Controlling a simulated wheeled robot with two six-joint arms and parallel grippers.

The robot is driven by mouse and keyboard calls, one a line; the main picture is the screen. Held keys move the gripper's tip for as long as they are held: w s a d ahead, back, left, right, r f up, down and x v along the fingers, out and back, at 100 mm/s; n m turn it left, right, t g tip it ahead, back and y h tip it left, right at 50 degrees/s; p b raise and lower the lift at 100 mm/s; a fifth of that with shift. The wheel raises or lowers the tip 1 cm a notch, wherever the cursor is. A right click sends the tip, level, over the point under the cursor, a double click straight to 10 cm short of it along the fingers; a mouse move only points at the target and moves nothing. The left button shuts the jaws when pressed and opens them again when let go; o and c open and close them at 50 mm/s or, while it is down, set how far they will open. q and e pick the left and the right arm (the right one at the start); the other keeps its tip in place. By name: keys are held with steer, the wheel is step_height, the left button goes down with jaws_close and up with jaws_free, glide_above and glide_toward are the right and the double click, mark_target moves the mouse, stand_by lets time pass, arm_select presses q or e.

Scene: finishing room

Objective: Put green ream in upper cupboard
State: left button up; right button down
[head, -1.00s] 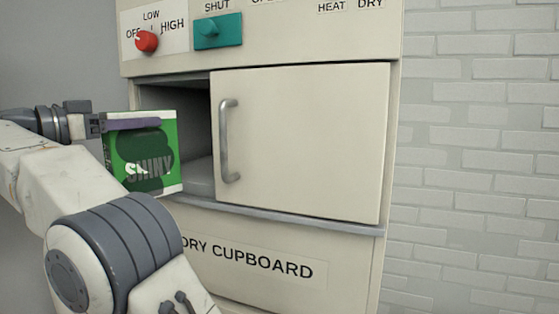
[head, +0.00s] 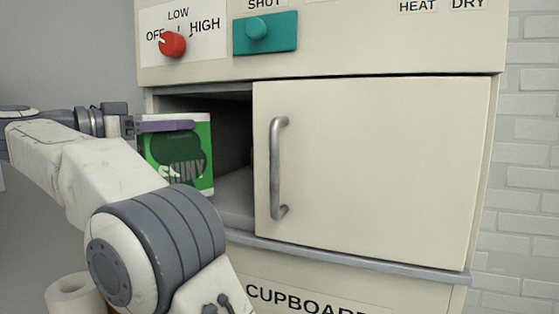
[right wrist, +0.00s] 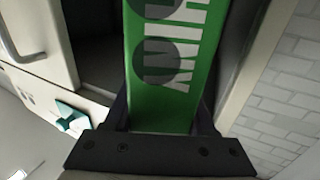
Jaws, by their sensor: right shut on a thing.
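The green ream (head: 180,160), a boxy pack with "SHINY" lettering, is held by my right gripper (head: 178,127) at the left side of the upper cupboard's opening. One purple finger lies along its upper part; the other is hidden in the head view. In the right wrist view the ream (right wrist: 160,70) sits between both fingers. The upper cupboard (head: 235,185) is open on its left, with a dark interior and a bare grey floor. Its cream door (head: 375,170) covers the right part. I cannot tell how far the ream is inside. My left gripper is not in view.
The door's metal handle (head: 277,168) sticks out right of the opening. A grey ledge (head: 350,258) runs below. A red knob (head: 172,44) and a teal switch (head: 265,33) are above. A white roll (head: 75,295) is at the lower left. A brick wall (head: 525,150) stands at the right.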

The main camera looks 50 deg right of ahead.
steer(key=d+f+p, duration=0.1)
steer(key=d+p, duration=0.5)
steer(key=d, duration=1)
steer(key=shift+d+f, duration=0.15)
steer(key=shift+d, duration=0.2)
steer(key=shift+f, duration=0.2)
steer(key=shift+c, duration=1.1)
jaws_free()
